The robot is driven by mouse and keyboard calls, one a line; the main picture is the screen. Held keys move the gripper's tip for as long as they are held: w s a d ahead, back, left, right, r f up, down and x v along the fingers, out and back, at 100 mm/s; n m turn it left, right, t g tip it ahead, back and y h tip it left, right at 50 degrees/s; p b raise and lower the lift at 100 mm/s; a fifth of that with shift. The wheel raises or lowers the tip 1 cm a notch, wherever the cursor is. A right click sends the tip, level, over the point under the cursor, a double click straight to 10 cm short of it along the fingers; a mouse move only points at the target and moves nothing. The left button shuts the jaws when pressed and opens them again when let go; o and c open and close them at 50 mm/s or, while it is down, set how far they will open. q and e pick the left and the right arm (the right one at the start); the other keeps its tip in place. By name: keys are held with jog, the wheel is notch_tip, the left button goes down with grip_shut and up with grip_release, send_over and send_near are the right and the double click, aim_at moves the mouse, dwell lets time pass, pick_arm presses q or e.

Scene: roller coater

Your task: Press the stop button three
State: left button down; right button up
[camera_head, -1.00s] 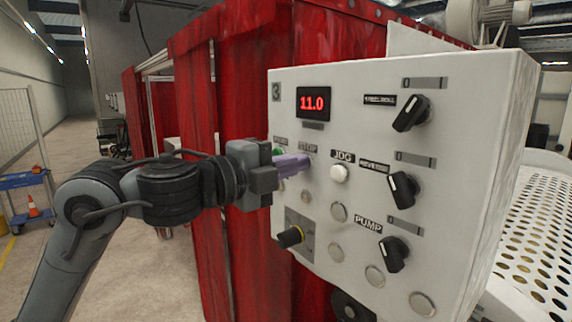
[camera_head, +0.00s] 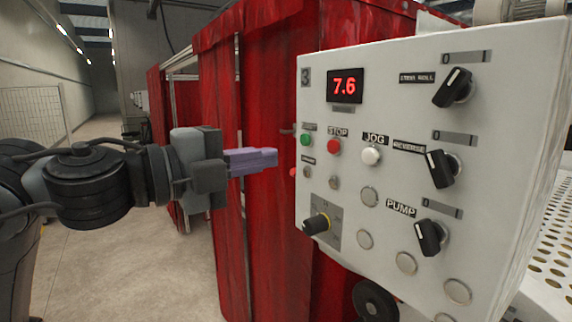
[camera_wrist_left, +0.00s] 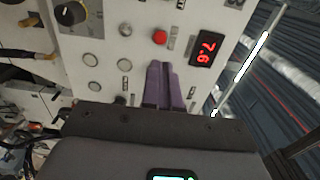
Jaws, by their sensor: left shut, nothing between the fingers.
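The control panel (camera_head: 400,110) is a white box marked 3, with a red display (camera_head: 345,86) reading 7.6. The red stop button (camera_head: 333,146) sits under the STOP label, between a green button (camera_head: 306,140) and the white JOG button (camera_head: 371,156). The stop button also shows in the left wrist view (camera_wrist_left: 160,37), beyond the fingertips. My left gripper (camera_head: 276,157) has purple fingers, shut together and empty. It is left of the panel, apart from the stop button, and points toward the panel. My right gripper is not in view.
Black knobs (camera_head: 452,88) stick out along the panel's right side. A yellow-black knob (camera_head: 316,223) is at its lower left. Red curtains (camera_head: 265,90) hang behind the panel. Open floor (camera_head: 125,265) lies to the left.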

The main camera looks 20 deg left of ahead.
pick_arm(q)
jog(key=shift+v, duration=1.1)
jog(key=w+d+f+n+g+p, duration=0.1)
jog(key=w+d+f+g, duration=0.2)
jog(key=f, duration=0.8)
jog(key=w+d+f+n+g+p, duration=0.1)
jog(key=w+d+f+g+p, duration=0.15)
jog(key=f, duration=0.85)
jog(key=s+d+f+n+g+p, duration=0.1)
jog(key=s+d+f+n+p, duration=0.25)
jog(key=f, duration=0.65)
jog(key=s+d+f+n, duration=0.2)
jog(key=s+d+f, duration=0.35)
jog(key=f, duration=0.55)
jog(key=s+a+f+n+y+p, duration=0.3)
jog(key=s+f+n+y, duration=0.1)
jog(key=s+f+n, duration=0.55)
jog(key=s+a+f+n+g+y, duration=0.1)
jog(key=s+a+n+g+y, duration=0.4)
jog(key=s+a, duration=0.4)
jog(key=shift+s+a+f+p, duration=0.4)
jog(key=shift+a, duration=0.8)
